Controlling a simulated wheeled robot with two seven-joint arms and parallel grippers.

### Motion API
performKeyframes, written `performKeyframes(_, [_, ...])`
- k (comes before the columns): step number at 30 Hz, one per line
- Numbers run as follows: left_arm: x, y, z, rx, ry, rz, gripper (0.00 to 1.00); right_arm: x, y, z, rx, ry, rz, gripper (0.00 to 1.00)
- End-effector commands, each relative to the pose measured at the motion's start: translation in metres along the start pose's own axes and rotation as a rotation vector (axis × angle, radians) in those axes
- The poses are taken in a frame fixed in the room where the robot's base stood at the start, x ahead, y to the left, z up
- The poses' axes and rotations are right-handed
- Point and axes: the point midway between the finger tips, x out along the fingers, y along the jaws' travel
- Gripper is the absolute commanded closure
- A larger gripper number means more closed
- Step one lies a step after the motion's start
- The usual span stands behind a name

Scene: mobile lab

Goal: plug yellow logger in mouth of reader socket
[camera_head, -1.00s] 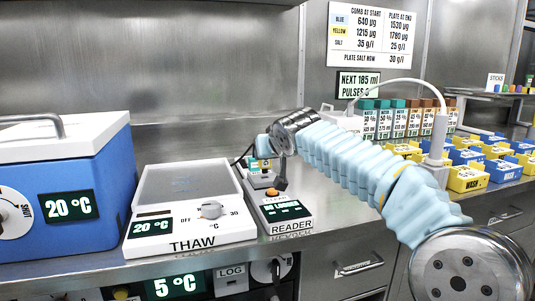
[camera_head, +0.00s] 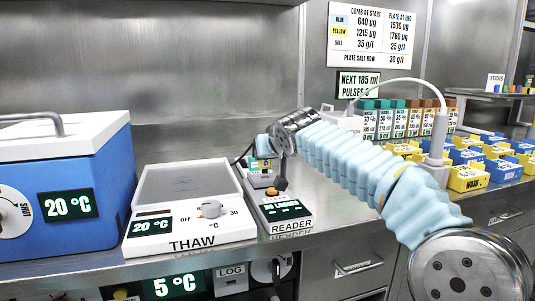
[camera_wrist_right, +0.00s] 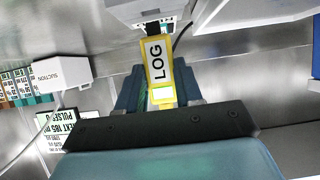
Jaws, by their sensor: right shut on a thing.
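The yellow logger (camera_wrist_right: 158,62), labelled LOG with a small green window, is between the fingers of my right gripper (camera_wrist_right: 160,95) in the right wrist view. My right gripper is shut on it. The logger's dark far end points at the white socket body (camera_wrist_right: 140,14) at the top; I cannot tell whether the tip is inside the mouth or just short of it. In the head view the reader (camera_head: 284,211) has a lit display and an orange button. My left gripper is out of view.
The THAW unit (camera_head: 190,215) stands close left of the reader, with a blue cooler (camera_head: 75,190) beyond it. A white SUCTION box (camera_wrist_right: 62,72) shows in the wrist view. Yellow and blue boxes (camera_head: 467,178) fill the right. Bare counter (camera_head: 330,210) lies right of the reader.

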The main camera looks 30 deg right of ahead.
Motion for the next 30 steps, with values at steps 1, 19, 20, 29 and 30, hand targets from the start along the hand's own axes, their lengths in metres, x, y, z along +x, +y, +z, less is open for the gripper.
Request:
performKeyframes(1, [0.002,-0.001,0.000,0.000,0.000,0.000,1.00,0.001,0.000,0.002,0.000,0.000,0.000,0.95])
performKeyframes(19, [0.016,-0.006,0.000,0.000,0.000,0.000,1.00,0.008,0.000,0.015,0.000,0.000,0.000,0.95])
performKeyframes(20, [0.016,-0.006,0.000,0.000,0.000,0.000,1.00,0.009,0.000,0.016,0.000,0.000,0.000,0.95])
performKeyframes(29, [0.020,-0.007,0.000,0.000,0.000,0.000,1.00,0.011,0.000,0.021,0.000,-0.001,0.000,0.95])
performKeyframes(30, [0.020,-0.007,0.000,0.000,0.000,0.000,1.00,0.011,0.000,0.020,0.000,-0.001,0.000,0.95])
